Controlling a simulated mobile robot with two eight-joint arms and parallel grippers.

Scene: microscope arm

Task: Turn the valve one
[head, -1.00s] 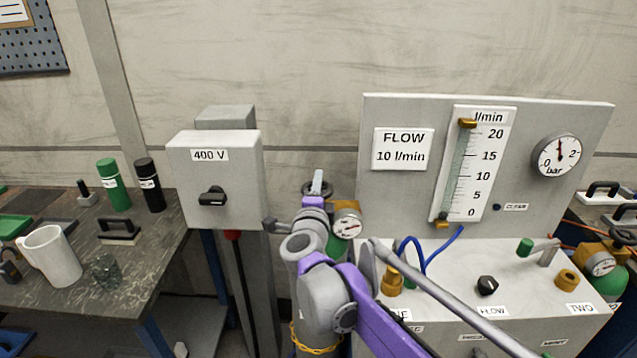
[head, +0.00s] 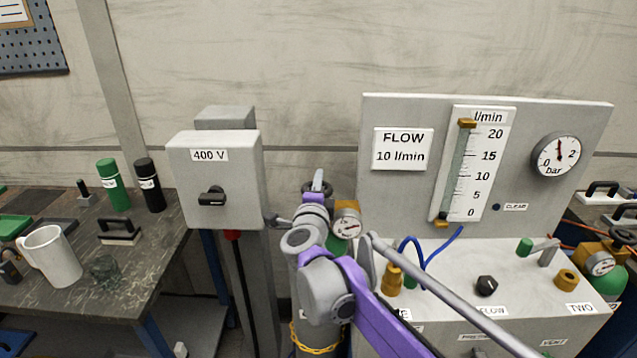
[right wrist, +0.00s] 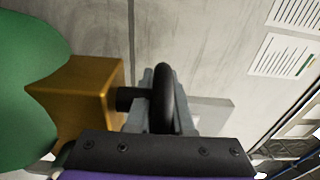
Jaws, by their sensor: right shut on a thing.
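The valve is a dark handwheel on a brass valve body (right wrist: 85,95), seen in the right wrist view. It tops a green cylinder (right wrist: 28,85). In the head view this cylinder (head: 337,246) stands left of the flow panel, with a round gauge (head: 346,226) beside the valve. My right gripper (head: 317,188) is at the valve, largely hidden by my own wrist in the head view. In the right wrist view its grey fingers (right wrist: 163,120) are shut around the black wheel rim (right wrist: 165,85). My left gripper is not in view.
The 400 V switch box (head: 214,178) stands close left of my right wrist. The flow panel (head: 490,165) and its bench box (head: 530,305) stand to the right, with blue hoses (head: 440,252). A second cylinder (head: 610,284) is at the far right. A workbench (head: 150,245) is at left.

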